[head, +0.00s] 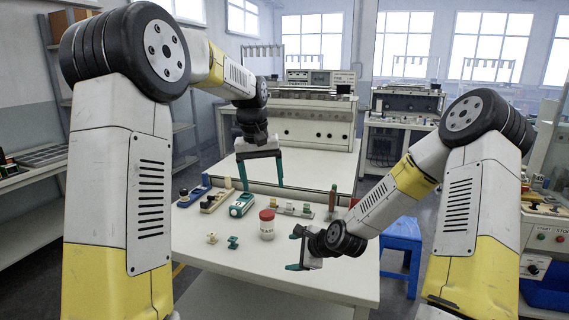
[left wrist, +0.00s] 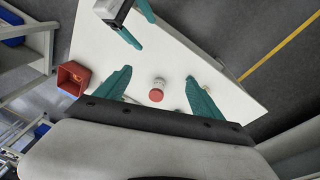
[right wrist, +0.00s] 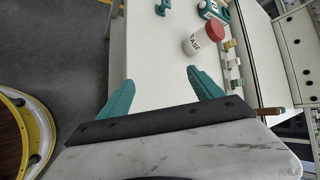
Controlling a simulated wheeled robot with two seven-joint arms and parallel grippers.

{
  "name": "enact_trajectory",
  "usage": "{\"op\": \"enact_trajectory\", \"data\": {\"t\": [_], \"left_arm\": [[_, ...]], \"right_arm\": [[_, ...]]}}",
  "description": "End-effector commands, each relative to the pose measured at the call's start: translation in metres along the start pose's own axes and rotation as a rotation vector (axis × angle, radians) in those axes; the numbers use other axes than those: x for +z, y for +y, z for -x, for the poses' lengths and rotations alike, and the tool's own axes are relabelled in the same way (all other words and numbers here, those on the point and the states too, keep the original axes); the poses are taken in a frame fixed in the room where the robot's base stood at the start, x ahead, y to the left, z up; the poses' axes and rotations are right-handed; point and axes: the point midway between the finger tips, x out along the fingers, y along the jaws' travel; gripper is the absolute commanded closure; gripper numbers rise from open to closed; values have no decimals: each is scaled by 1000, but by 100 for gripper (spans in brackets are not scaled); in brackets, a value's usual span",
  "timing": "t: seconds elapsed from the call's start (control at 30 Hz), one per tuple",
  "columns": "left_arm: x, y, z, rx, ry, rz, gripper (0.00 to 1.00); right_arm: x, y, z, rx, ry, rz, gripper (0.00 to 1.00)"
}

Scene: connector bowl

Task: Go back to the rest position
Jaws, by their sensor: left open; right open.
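My left gripper (head: 264,186) is open and empty above the back of the white table (head: 300,278), fingers pointing down. My right gripper (head: 296,252) is open and empty at the table's front right. A white jar with a red lid (head: 267,228) stands upright between them, touching neither; the right wrist view also shows the jar (right wrist: 193,44). A red square bowl (left wrist: 72,79) shows in the left wrist view; in the head view it is mostly hidden by my right arm. Two small connector pieces, one cream (head: 212,238) and one teal (head: 233,242), lie left of the jar.
A blue stool (head: 402,236) stands to the right. The table's front is mostly clear.

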Motion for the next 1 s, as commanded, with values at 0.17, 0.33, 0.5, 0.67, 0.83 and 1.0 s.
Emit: {"op": "enact_trajectory", "data": {"t": [0.17, 0.33, 0.5, 0.67, 0.83, 1.0], "left_arm": [[44, -24, 43, 39, 72, -16, 22], [90, -43, 70, 65, 139, -33, 22], [139, -59, 86, 86, 208, -51, 22], [186, -72, 92, 98, 276, -69, 22], [232, -81, 87, 103, 345, -87, 22], [261, -86, 79, 103, 391, -99, 22]], "right_arm": [[1, -13, 56, 110, 104, 409, 25], [5, -25, 120, 210, 181, 738, 25], [17, -32, 191, 294, 227, 1014, 25], [34, -26, 260, 352, 233, 1235, 25], [51, -7, 325, 379, 194, 1436, 25], [63, 15, 365, 379, 137, 1575, 25]]}}
